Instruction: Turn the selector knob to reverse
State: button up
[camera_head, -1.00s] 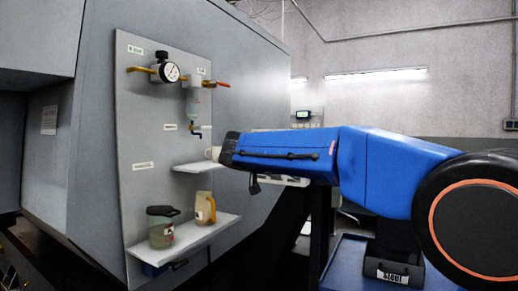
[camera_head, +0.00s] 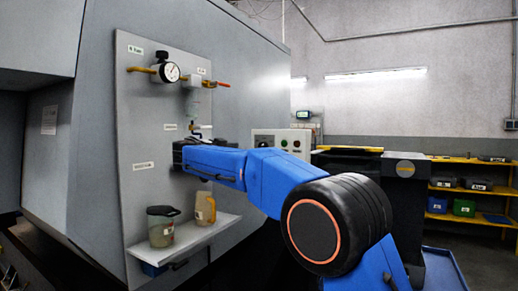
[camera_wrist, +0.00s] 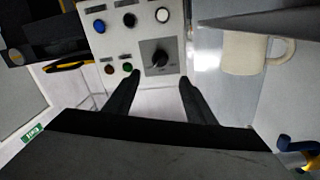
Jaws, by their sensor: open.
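The selector knob (camera_wrist: 160,58) is a black pointer knob on a light control panel (camera_wrist: 135,35) with several coloured buttons, upper middle in the wrist view. My gripper (camera_wrist: 155,80) is open and empty. Its two dark fingers point toward the panel, with the knob ahead between them and apart from them. In the head view the control panel (camera_head: 283,142) shows beyond my blue arm. My gripper's fingers are hidden there, and I cannot make out which knob is the selector. The labels around the knob are too small to read.
In the head view, a gauge (camera_head: 170,72) and a red-handled valve (camera_head: 222,84) sit on the wall board. A jug (camera_head: 204,208) and a lidded container (camera_head: 161,228) stand on the lower shelf (camera_head: 195,235).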

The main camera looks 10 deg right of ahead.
jog(key=x, duration=1.3)
jog(key=shift+w+d, duration=0.15)
jog(key=c, duration=1)
